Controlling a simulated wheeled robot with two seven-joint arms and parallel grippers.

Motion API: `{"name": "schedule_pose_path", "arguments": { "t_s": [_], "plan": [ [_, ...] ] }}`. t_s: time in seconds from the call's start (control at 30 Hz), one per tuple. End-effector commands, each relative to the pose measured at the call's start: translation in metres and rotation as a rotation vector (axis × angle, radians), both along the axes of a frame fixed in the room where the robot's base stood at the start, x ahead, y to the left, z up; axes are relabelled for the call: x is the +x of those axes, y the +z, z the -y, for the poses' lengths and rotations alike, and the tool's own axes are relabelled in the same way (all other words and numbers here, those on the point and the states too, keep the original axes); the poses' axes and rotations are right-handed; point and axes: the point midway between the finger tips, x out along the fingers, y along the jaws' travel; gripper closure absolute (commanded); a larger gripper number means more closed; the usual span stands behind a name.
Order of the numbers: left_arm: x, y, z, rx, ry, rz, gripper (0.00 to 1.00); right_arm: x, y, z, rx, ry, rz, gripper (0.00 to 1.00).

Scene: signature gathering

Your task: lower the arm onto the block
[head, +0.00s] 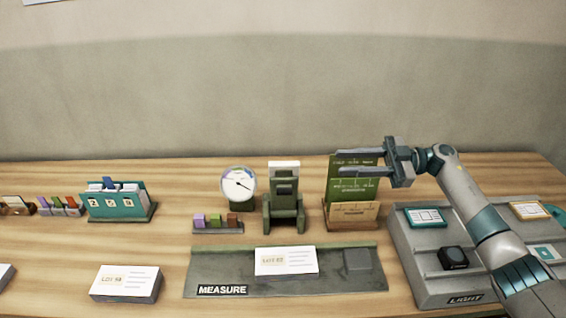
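My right gripper (340,162) is raised at the right, its fingers pointing left in front of a green board (347,185). The fingers are apart with nothing seen between them. A dark green upright device (285,207) with a white top stands at the middle, left of the gripper; I cannot tell which part of it is a movable arm. A white-topped block marked as a lot (287,261) lies on the grey MEASURE mat (215,268) in front of it. A similar lot block (125,283) lies at the left. My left gripper is out of view.
A round dial (239,185) stands behind a rack of small coloured blocks (217,224). A grey LIGHT tray (428,282) holds a black block (453,258) and cards under my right arm. A teal card box (118,205) is at the left.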

Motion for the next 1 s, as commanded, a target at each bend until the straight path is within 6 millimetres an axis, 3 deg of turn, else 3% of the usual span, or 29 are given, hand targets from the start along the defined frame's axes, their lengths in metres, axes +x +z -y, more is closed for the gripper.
{"name": "schedule_pose_path", "arguments": {
  "t_s": [0.27, 0.8, 1.0],
  "plan": [
    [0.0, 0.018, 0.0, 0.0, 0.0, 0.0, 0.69, -0.001, 0.004, -0.037, 0.003, 0.002, -0.001, 0.69],
    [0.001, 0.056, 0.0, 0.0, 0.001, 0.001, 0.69, -0.001, 0.004, -0.133, 0.003, 0.001, -0.001, 0.69],
    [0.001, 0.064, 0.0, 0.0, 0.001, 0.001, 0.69, 0.0, 0.002, -0.156, 0.002, 0.0, -0.001, 0.69]
  ]
}}
